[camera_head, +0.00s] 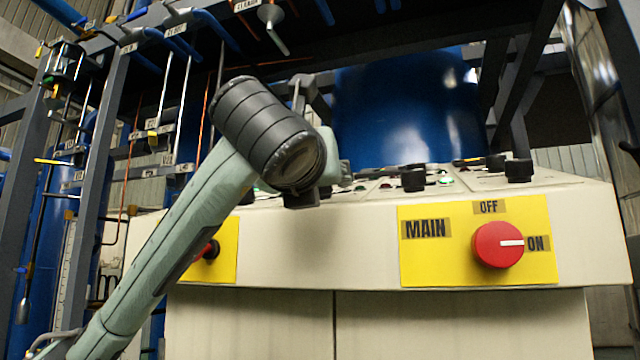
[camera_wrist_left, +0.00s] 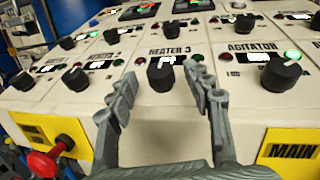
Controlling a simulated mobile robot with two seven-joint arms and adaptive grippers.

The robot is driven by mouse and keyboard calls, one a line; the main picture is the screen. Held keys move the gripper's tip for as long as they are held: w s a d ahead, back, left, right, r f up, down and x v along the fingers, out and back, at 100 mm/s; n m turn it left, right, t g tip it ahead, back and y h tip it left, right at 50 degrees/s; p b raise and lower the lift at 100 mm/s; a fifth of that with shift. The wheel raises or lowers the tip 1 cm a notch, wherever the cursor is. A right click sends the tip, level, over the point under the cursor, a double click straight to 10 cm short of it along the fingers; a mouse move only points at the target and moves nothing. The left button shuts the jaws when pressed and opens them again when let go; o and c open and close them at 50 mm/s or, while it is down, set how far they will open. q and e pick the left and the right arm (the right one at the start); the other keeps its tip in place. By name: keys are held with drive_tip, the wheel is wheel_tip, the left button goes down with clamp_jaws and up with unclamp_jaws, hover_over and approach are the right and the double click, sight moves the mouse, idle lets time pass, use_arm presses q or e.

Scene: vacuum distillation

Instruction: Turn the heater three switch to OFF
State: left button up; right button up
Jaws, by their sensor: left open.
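The HEATER 3 switch (camera_wrist_left: 160,76) is a black rotary knob on the sloping cream panel, below its printed label, in the left wrist view. I cannot tell clearly which way it points. My left gripper (camera_wrist_left: 162,88) is open, its two grey fingers spread to either side of the knob in that view, with nothing between them held. Whether they touch the knob or panel I cannot tell. In the head view my left arm reaches up to the panel and its dark wrist hides the gripper fingers and this switch. My right gripper is in neither view.
The AGITATOR knob (camera_wrist_left: 281,73) is to the right, and other knobs stand close by on the left. A red MAIN switch (camera_head: 498,245) on a yellow plate is on the front face. A red knob (camera_wrist_left: 43,163) juts out at lower left. A blue tank (camera_head: 410,110) stands behind.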

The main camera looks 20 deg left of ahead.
use_arm(q)
drive_tip(key=shift+s+d+f, duration=0.1)
drive_tip(key=shift+s+d, duration=0.05)
drive_tip(key=shift+s, duration=0.6)
drive_tip(key=shift+s+d+f, duration=0.1)
drive_tip(key=shift+s, duration=0.65)
drive_tip(key=shift+s+d+f, duration=0.1)
drive_tip(key=shift+s+d, duration=0.05)
drive_tip(key=shift+s, duration=0.6)
